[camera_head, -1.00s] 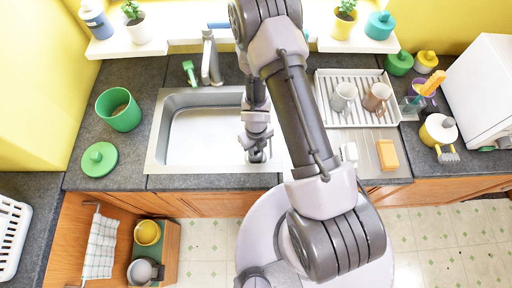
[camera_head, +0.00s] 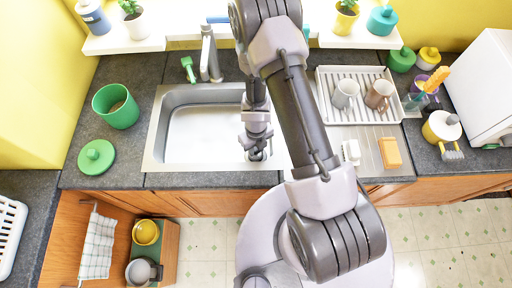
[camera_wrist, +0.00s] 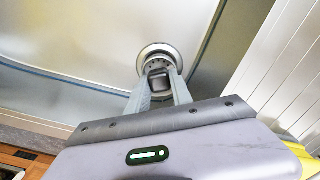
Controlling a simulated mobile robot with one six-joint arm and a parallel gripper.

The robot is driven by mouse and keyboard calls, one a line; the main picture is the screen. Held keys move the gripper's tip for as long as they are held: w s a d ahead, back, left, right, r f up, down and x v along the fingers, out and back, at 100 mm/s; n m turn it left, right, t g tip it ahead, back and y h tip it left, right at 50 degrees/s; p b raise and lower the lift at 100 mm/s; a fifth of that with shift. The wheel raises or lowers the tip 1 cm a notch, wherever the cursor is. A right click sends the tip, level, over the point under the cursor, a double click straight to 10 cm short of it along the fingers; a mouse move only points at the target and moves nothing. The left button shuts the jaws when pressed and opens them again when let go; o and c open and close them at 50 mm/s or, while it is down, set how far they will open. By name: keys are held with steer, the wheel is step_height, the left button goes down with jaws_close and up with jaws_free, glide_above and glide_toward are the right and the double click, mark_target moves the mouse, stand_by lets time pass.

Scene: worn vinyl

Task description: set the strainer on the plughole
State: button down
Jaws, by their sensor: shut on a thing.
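The strainer (camera_wrist: 149,54) is a small round metal piece with a pale rim and a ring of small holes. My gripper (camera_wrist: 159,80) is shut on its middle in the wrist view. In the head view, my gripper (camera_head: 256,150) points down at the right part of the steel sink (camera_head: 190,142), with the strainer barely showing at its tips. The sink basin also shows in the wrist view (camera_wrist: 85,30). The plughole is not visible; the strainer and my arm may cover it. I cannot tell whether the strainer touches the sink floor.
Right of the sink are a white drying rack (camera_head: 328,78) with two mugs, a white brush or bar (camera_head: 351,152) and an orange sponge (camera_head: 390,152). The tap (camera_head: 210,55) stands behind the basin. A green pot (camera_head: 117,108) stands left. The basin's left side is clear.

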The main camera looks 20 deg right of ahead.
steer(key=shift+f+b, duration=0.65)
stand_by(1.0)
jaws_free()
steer(key=shift+a, duration=0.1)
stand_by(0.4)
stand_by(0.5)
steer(key=shift+r, duration=0.1)
step_height(320, 180, up, 7)
steer(key=p, duration=0.7)
stand_by(0.4)
